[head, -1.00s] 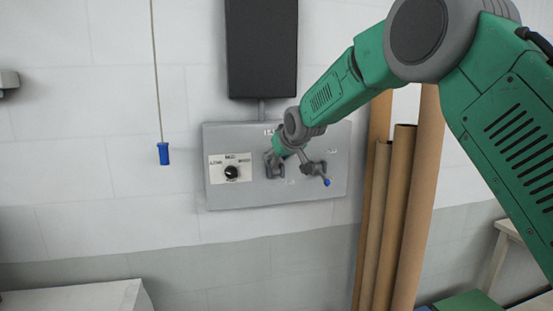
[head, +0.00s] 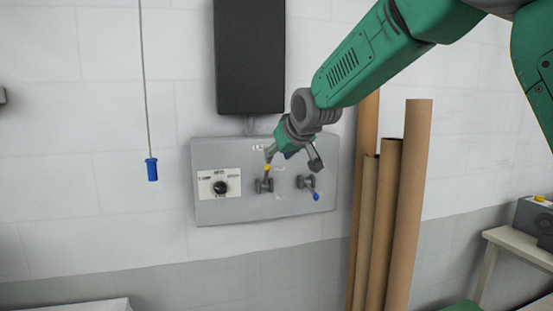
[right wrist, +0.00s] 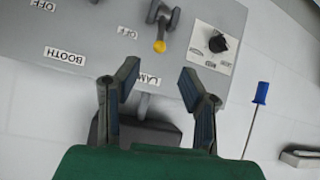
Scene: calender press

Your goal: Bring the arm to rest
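My right arm, green with grey joints, reaches in from the upper right in the head view. Its gripper (head: 293,160) is open and empty in front of the grey wall panel (head: 235,211), with its fingers spread. The right wrist view shows the same open gripper (right wrist: 160,86) with nothing between its fingertips. The yellow-tipped lever (head: 266,182) points up, just below the gripper, and appears apart from it. The blue-tipped lever (head: 309,186) points down to the right. My left gripper is not in view.
A black rotary knob (head: 220,188) is on the panel's left. A dark box (head: 250,55) hangs above the panel. A cord with a blue handle (head: 151,170) hangs left. Tall brown tubes (head: 408,200) stand right of the panel, below my arm. A table (head: 512,240) stands far right.

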